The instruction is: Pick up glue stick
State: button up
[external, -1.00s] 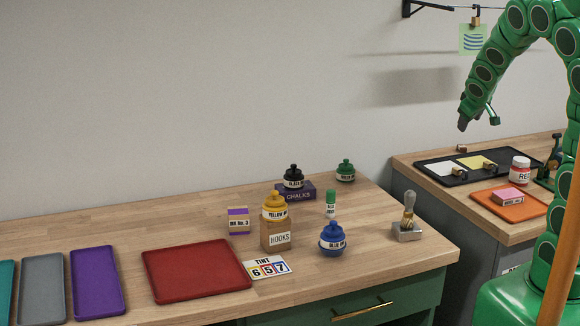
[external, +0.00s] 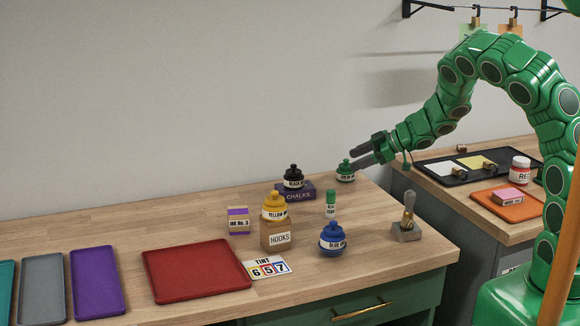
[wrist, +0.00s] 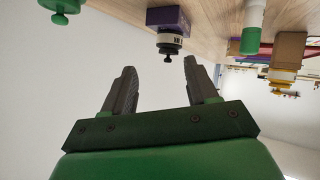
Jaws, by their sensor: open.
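The glue stick (external: 330,203) is a small upright tube with a green cap and a white label, standing on the wooden table between the hooks box and the metal-handled tool. In the wrist view the glue stick (wrist: 252,28) appears upside down at the top right, beyond the right finger. My gripper (external: 358,157) is open and empty, above the back right of the table near the green bottle. It is apart from the glue stick, behind and to its right. In the wrist view both fingers of my gripper (wrist: 158,80) are spread with nothing between them.
Near the glue stick stand a blue bottle (external: 332,239), a yellow bottle (external: 275,207) on the hooks box (external: 276,235), a black bottle (external: 293,177) on the purple chalks box (external: 308,193), and a green bottle (external: 345,172). A metal-handled tool (external: 407,230) stands right. A red tray (external: 195,274) lies left.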

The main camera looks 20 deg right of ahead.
aim_at(331, 204)
jog(key=s+a+f+g+y, duration=0.1)
jog(key=s+a, duration=0.1)
jog(key=s+a+f+n+g+y, duration=0.1)
jog(key=s+a+f+g, duration=0.1)
jog(key=s, duration=0.1)
jog(key=s+a+f+n+g+y, duration=0.1)
jog(key=s+a+g, duration=0.1)
jog(key=s+a, duration=0.1)
jog(key=shift+f, duration=0.35)
jog(key=shift+a+f, duration=0.1)
jog(key=shift+a, duration=0.2)
jog(key=shift+s+x, duration=0.2)
jog(key=shift+x, duration=3.45)
jog(key=shift+a, duration=0.1)
jog(key=c, duration=1)
jog(key=shift+r, duration=0.25)
jog(key=shift+c, duration=0.2)
